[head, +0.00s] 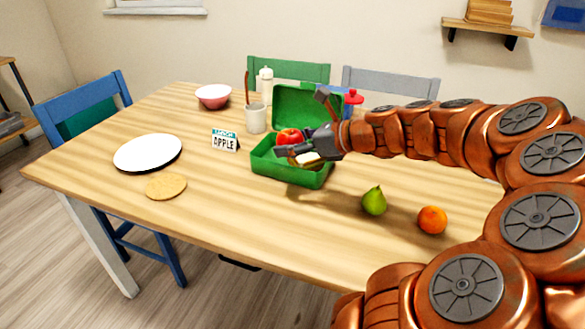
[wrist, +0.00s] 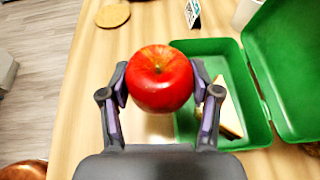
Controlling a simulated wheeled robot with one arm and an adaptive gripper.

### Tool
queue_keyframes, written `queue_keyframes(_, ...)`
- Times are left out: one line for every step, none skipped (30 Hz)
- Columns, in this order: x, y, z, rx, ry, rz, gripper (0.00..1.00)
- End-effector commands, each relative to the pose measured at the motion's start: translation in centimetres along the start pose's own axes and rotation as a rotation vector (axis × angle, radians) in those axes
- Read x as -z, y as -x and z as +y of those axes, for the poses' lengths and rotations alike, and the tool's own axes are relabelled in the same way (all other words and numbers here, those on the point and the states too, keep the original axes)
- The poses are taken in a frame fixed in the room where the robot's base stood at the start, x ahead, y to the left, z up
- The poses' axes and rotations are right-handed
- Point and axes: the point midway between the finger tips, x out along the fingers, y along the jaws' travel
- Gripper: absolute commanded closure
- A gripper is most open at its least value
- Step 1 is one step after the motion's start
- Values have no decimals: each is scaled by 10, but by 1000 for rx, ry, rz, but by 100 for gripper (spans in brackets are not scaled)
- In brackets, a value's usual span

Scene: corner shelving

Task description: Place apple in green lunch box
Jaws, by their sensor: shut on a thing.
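My gripper (head: 286,149) is shut on a red apple (head: 289,136). In the wrist view the apple (wrist: 161,79) sits between the two fingers of my gripper (wrist: 161,88). The green lunch box (head: 267,167) stands open on the table, its lid raised at the back. In the head view the apple appears above the box. In the wrist view it is beside and slightly overlapping the left rim of the box (wrist: 186,128). A sandwich (wrist: 231,113) lies in the box. The gripper hides part of the box in the head view.
A cork mat (head: 166,187) lies at the table's front left.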

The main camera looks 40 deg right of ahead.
Motion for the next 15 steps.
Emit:
queue_keyframes(4,10,1,-5,4,1,74)
queue_keyframes(5,14,3,-14,9,2,74)
queue_keyframes(6,18,6,-24,12,1,74)
queue_keyframes(7,22,7,-29,15,2,74)
queue_keyframes(8,24,8,-33,17,2,74)
queue_keyframes(9,26,9,-38,18,2,74)
queue_keyframes(9,28,10,-41,20,2,74)
queue_keyframes(9,28,11,-44,21,1,74)
queue_keyframes(9,28,11,-48,22,1,74)
queue_keyframes(8,27,10,-49,23,1,74)
queue_keyframes(8,25,9,-50,23,1,74)
queue_keyframes(7,21,6,-51,24,1,74)
queue_keyframes(6,18,4,-50,24,1,74)
queue_keyframes(5,15,2,-50,25,0,74)
queue_keyframes(4,10,-2,-50,24,0,74)
